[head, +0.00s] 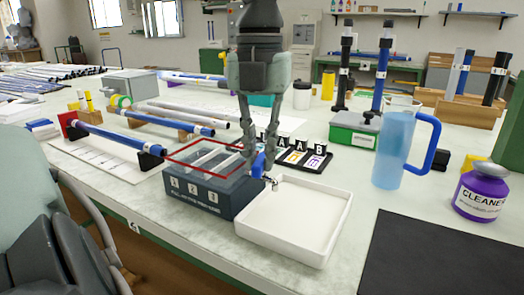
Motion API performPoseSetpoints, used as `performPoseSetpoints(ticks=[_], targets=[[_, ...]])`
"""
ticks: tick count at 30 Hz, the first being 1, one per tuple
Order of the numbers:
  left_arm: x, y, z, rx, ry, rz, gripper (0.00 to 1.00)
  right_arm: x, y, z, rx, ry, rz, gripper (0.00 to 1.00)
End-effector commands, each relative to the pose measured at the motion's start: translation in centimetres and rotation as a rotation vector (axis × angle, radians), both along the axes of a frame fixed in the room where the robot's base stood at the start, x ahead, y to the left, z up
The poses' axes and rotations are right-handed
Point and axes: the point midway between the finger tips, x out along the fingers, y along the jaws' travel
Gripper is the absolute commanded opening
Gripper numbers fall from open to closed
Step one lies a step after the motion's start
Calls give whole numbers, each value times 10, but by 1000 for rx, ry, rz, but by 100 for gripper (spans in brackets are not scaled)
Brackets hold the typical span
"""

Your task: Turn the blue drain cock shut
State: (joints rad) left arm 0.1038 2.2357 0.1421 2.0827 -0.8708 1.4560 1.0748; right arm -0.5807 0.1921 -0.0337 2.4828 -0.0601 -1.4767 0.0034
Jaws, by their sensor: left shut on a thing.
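The blue drain cock (258,166) is on the right end of a dark grey three-bay tank (205,197) with a red rim. Its small metal spout (273,183) points over a white tray (297,252). My left gripper (257,152) reaches down from above and is shut on the blue handle, which its fingers partly cover. The handle looks roughly upright, but I cannot tell from here whether the cock is open or closed. The tray looks empty.
A blue jug (393,150) and a purple cleaner bottle (482,190) stand to the right. A black mat (425,260) lies at the front right. Behind the gripper are lettered cards on a black holder (318,162). Rods on blocks (108,135) lie to the left.

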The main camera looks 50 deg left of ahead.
Motion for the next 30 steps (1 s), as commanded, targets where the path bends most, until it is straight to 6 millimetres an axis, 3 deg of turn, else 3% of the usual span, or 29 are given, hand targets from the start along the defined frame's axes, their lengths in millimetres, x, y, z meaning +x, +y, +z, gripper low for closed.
performPoseSetpoints(ticks=[12,30], targets=[[-1,3,1,1,-3,-243,0,-12,-7,-2,-13,51,-18,40],[-1,4,1,2,-4,-301,0,-16,-11,-3,-21,70,-27,40]])
